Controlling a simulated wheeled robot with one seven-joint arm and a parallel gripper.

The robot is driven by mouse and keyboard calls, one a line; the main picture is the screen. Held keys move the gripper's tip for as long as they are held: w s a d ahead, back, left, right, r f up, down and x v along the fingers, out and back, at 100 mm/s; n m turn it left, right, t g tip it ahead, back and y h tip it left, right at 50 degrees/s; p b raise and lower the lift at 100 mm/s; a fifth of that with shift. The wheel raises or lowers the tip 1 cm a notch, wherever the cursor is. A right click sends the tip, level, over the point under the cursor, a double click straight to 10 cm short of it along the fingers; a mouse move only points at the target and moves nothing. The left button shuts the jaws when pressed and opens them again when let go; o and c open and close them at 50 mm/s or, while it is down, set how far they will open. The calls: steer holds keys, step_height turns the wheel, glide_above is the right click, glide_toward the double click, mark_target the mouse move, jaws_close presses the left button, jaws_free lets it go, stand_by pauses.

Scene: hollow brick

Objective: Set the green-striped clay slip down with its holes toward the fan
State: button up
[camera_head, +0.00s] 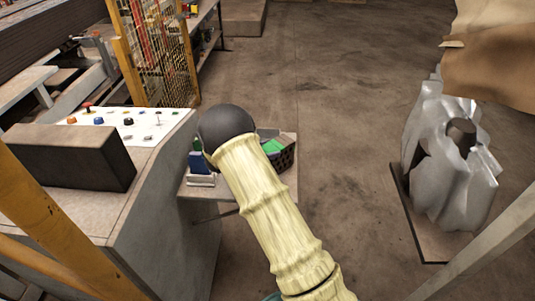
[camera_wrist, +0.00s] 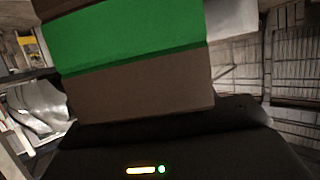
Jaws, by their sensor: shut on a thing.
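The clay slip (camera_wrist: 145,90) fills much of the wrist view, a brown block with a broad green stripe across it. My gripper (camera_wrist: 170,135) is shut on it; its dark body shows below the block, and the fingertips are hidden. The slip looks slightly tilted in that view. No holes show on the face I see. In the head view my pale yellow sleeved arm and dark round joint hide the gripper. A small green patch (camera_head: 273,146) shows just right of the joint; I cannot tell whether it is the held slip. I cannot make out a fan.
A small table (camera_head: 197,192) stands beyond my arm, with a dark basket (camera_head: 286,160) and a blue-and-white item (camera_head: 199,170). A control console (camera_head: 150,165) is at left, by a yellow mesh guard (camera_head: 158,50). A silver-wrapped object (camera_head: 445,175) stands right. The middle floor is clear.

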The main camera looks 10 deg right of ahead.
step_height(320, 180, up, 17)
steer(key=b, duration=0.3)
steer(key=shift+r, duration=0.15)
stand_by(0.6)
